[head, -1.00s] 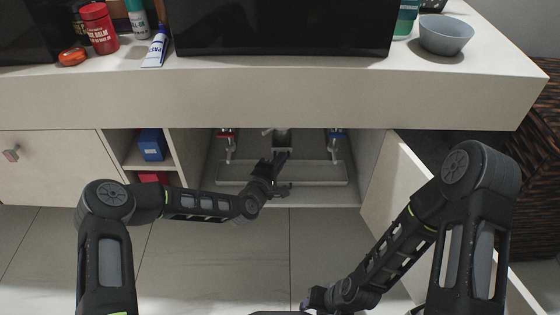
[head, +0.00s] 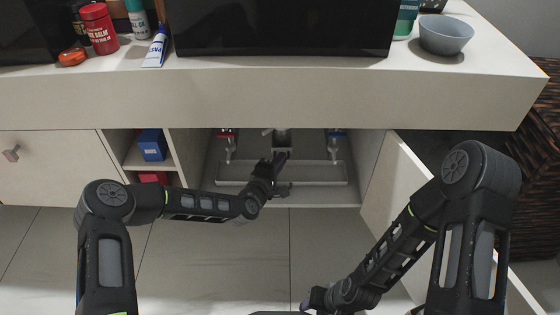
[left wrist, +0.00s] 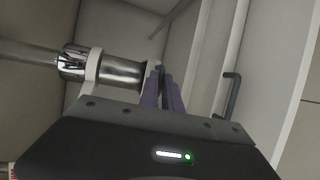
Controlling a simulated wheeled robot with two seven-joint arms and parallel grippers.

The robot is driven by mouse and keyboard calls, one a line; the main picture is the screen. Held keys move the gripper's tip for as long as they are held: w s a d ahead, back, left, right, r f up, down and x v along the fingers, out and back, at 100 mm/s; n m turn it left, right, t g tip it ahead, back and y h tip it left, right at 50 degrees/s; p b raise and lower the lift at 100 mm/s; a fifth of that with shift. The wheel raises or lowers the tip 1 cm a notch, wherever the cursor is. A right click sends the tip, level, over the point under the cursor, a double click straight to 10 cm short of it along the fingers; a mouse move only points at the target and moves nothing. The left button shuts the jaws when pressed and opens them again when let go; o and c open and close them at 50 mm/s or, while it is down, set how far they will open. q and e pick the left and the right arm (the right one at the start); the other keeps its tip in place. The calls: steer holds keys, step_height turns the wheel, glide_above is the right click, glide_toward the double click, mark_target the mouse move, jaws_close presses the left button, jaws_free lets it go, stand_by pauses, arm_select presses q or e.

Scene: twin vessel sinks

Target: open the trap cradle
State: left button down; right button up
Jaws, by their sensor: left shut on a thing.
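In the head view my left gripper (head: 280,157) reaches into the open cabinet under the counter, at the sink trap (head: 282,139). In the left wrist view its two purple fingers (left wrist: 162,84) are close together, beside the right end of the chrome trap body (left wrist: 122,72). The pale trap cradle (left wrist: 93,70) goes around the chrome body. The fingers are shut on a small part there, apparently of the cradle; the fingers hide most of it. My right gripper (head: 318,298) is low at the bottom edge, outside the cabinet, its jaws unclear.
A red-handled valve (head: 228,136) and a blue-handled valve (head: 335,134) flank the trap. A long shallow tray (head: 320,181) lies below it. An open door (head: 401,185) stands at the right. A shelf with a blue box (head: 152,145) is at the left.

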arm_select(q)
steer(key=shift+s, duration=0.1)
stand_by(0.3)
steer(key=s+p, duration=0.2)
steer(key=s, duration=0.6)
steer(key=c, duration=1.5)
jaws_free()
steer(key=shift+w, duration=0.1)
steer(key=shift+c, duration=0.2)
steer(key=p+v, duration=0.2)
steer(key=v, duration=0.6)
